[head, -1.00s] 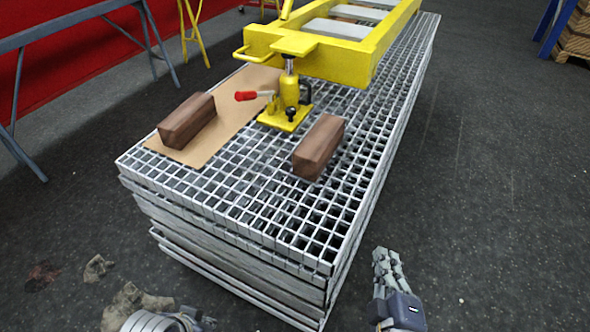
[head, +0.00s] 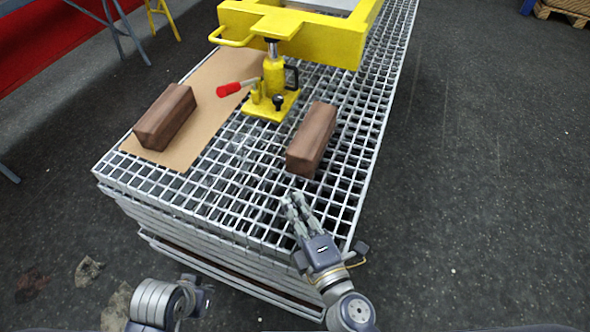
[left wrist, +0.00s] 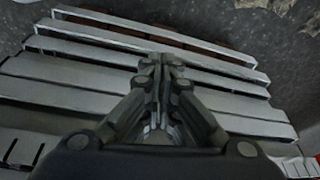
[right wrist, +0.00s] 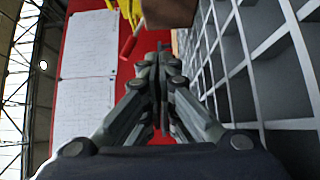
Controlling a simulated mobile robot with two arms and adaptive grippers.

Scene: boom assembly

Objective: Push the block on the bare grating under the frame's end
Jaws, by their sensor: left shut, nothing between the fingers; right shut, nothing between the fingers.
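The brown block on the bare grating (head: 312,140) lies right of the jack. Its end shows at the top of the right wrist view (right wrist: 170,12). The yellow frame's end (head: 290,33) rests above the yellow jack (head: 272,85) with a red handle, beyond the block. My right gripper (head: 294,200) is shut and empty, just in front of the block's near end and apart from it, over the grating (head: 230,205). My left gripper (left wrist: 158,80) is shut and empty, low in front of the grating stack; in the head view its fingers are hard to make out.
A second brown block (head: 165,118) lies on a cardboard sheet (head: 205,110) at the left of the grating. The floor right of the stack is clear. A trestle (head: 110,30) stands at the upper left and a pallet (head: 565,10) at the far upper right.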

